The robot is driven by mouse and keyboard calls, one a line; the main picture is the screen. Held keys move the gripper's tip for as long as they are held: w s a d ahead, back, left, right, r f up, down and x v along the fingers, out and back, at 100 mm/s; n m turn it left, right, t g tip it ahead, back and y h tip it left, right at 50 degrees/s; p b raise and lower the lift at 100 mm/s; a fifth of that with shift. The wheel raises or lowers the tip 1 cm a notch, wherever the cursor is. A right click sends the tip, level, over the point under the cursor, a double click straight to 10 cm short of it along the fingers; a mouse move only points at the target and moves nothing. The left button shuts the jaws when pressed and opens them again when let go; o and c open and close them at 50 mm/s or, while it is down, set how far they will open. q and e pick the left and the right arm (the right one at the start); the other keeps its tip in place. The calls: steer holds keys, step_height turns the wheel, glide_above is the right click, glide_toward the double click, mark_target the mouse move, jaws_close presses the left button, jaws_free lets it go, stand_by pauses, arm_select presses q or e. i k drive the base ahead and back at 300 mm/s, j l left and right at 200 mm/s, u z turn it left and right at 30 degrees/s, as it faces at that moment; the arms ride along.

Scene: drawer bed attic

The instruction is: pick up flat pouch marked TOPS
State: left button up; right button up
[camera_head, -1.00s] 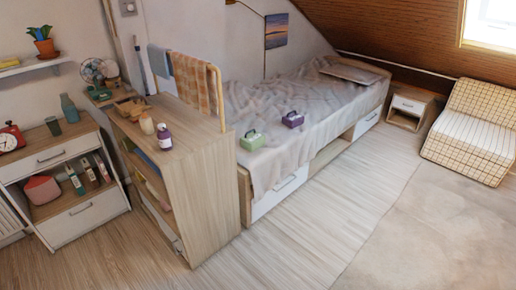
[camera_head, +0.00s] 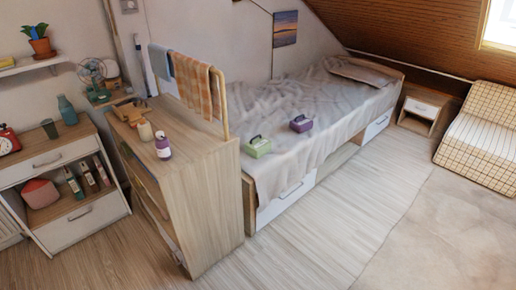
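No label TOPS can be read in the head view. Two small handled cases lie on the near part of the bed (camera_head: 330,106): a green one (camera_head: 257,148) near the bed's edge and a purple one (camera_head: 301,124) just beyond it to the right. At this size I cannot tell whether either is a flat pouch. A pinkish-red pouch-like thing (camera_head: 40,193) sits on the open shelf of the left cabinet, with no readable mark. Neither of my grippers is in view.
A wooden shelf unit (camera_head: 215,205) with bottles and hanging towels (camera_head: 195,82) stands at the bed's foot. A white-drawer cabinet (camera_head: 62,158) is at the left. A nightstand (camera_head: 421,109) and checkered chair (camera_head: 480,140) are at the right. The wooden floor (camera_head: 310,220) beside the bed is clear.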

mark_target(258, 146)
steer(key=u, duration=0.25)
steer(key=i+l+u, duration=0.5)
steer(key=l+u, duration=0.15)
steer(key=i+l+u, duration=0.3)
steer(key=i+l, duration=0.15)
steer(key=l, duration=0.35)
steer(key=i+l+u, duration=0.15)
steer(key=l, duration=0.3)
steer(key=i+l, duration=0.1)
steer(key=l, duration=0.4)
steer(key=i+l+u, duration=0.15)
steer(key=l, duration=0.8)
steer(key=i+u, duration=0.05)
steer(key=i, duration=0.05)
